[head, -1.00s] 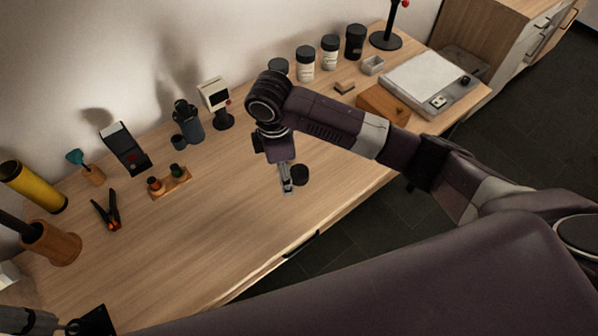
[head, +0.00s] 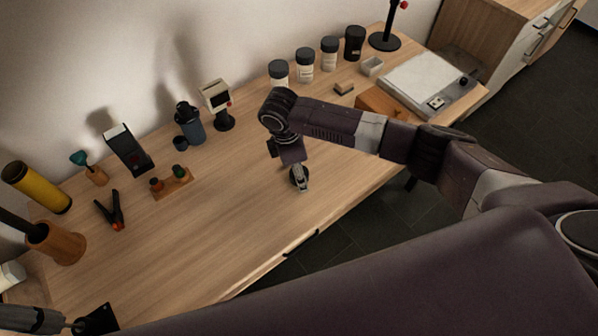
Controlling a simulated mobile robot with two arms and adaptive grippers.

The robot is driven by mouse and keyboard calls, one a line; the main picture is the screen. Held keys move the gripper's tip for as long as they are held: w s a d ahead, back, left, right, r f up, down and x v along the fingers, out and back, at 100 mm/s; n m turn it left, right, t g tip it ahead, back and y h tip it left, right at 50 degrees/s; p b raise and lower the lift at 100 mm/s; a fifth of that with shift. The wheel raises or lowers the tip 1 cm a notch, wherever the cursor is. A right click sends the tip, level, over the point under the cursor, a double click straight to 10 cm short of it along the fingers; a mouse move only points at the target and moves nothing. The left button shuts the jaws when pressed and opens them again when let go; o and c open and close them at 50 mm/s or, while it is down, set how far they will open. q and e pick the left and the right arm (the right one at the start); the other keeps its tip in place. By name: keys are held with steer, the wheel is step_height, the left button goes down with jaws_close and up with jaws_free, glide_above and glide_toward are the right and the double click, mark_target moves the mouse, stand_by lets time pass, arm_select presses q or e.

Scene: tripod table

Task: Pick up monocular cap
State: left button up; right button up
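A small black round piece (head: 294,179), which looks like the monocular cap, is at the middle of the table. My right gripper (head: 303,187) points down over it and hides part of it. The fingers overlap the cap in the picture; I cannot tell whether they are closed on it or whether it touches the table. A dark blue monocular-like object (head: 189,124) stands near the wall, with a small dark round piece (head: 180,143) beside it. My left gripper (head: 78,327) is only partly in view at the bottom left corner, and its finger state is unclear.
Dark-lidded jars (head: 304,66) and a scale-like device (head: 428,82) are at the back right. The table's front middle (head: 220,240) is clear.

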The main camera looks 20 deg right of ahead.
steer(key=shift+c, duration=0.4)
steer(key=c, duration=0.8)
steer(key=shift+r, duration=0.1)
steer(key=shift+c, duration=0.5)
